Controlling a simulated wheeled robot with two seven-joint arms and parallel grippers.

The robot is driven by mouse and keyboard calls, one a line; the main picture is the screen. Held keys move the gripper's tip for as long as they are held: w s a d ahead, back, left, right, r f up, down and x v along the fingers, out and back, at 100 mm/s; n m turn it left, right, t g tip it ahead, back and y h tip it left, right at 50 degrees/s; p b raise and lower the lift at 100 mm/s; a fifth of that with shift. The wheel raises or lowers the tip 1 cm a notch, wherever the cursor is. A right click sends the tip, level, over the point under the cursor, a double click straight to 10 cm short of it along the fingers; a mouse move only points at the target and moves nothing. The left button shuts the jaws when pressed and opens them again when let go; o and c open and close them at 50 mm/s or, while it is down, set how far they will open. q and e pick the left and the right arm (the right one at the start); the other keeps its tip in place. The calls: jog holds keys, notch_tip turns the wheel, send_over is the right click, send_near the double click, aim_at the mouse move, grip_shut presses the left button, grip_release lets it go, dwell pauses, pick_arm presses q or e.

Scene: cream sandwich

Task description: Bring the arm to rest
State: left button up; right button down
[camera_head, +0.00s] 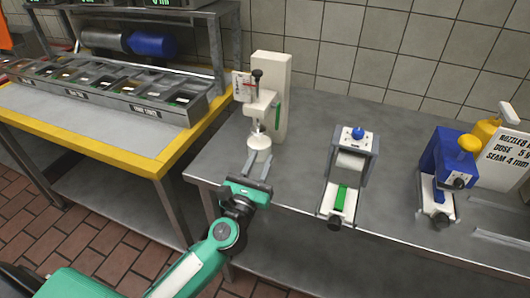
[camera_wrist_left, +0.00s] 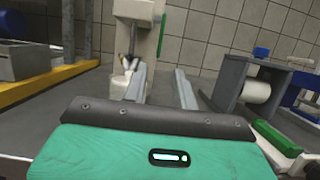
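My left gripper (camera_head: 258,166) reaches in over the front edge of the grey table, in front of the white dispenser machine (camera_head: 270,90). In the left wrist view, the two fingers of my left gripper (camera_wrist_left: 161,82) stand apart with nothing between them, so it is open and empty. My right gripper is in neither view.
A device with a blue knob (camera_head: 357,133) and a green-striped front stands right of my gripper. A blue machine (camera_head: 450,158) with a yellow cap is further right. A yellow-edged bench (camera_head: 100,135) with several ingredient bins stands left. The grey table (camera_head: 300,150) is bare between devices.

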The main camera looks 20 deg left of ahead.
pick_arm(q)
jog(key=shift+s+f, duration=0.15)
jog(key=shift+s, duration=0.2)
dwell(0.3)
